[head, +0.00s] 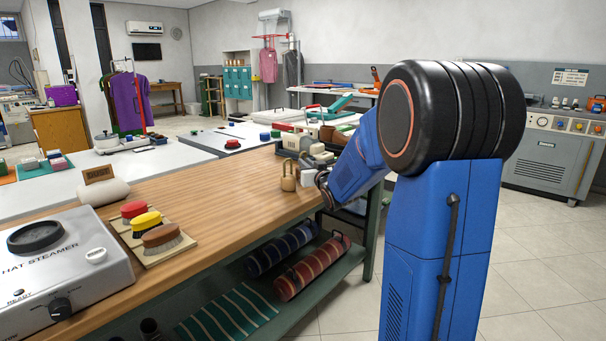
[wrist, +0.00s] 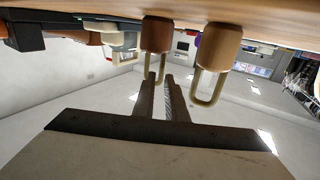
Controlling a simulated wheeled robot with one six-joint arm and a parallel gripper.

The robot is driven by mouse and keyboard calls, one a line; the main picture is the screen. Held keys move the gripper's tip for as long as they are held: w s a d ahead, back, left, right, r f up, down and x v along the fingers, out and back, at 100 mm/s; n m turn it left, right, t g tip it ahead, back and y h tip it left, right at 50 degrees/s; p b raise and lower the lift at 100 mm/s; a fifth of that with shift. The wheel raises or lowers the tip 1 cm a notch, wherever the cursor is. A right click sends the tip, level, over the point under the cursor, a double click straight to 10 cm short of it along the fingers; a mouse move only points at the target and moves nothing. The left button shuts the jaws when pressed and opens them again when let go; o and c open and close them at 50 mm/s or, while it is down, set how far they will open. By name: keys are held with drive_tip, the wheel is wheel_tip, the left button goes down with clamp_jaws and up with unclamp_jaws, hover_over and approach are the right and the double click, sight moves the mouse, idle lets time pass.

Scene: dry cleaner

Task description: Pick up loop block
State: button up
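Two wooden blocks with pale loops stand close together on the workbench. In the wrist view, which is upside down, one block (wrist: 156,36) is straight ahead of my gripper (wrist: 161,78) and the other block (wrist: 219,46) is to its right. My two fingers are a small gap apart, at the loop of the block ahead. I cannot tell whether they touch the loop. In the head view the tan loop block (head: 289,182) shows clearly near the bench edge. My gripper (head: 323,190) is right of it, mostly hidden by my arm.
The wooden workbench (head: 220,200) carries a hat steamer (head: 65,275) and several brushes (head: 160,238) at left. Other tools (head: 305,150) crowd the bench's far end behind the blocks. Striped rolls (head: 312,268) lie on the shelf below. The floor at right is clear.

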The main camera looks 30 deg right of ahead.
drive_tip(key=shift+w+d+f, duration=0.1)
drive_tip(key=shift+w+d, duration=0.05)
drive_tip(key=shift+w, duration=1.2)
drive_tip(key=shift+w+d, duration=0.15)
drive_tip(key=shift+w, duration=1.2)
clamp_jaws()
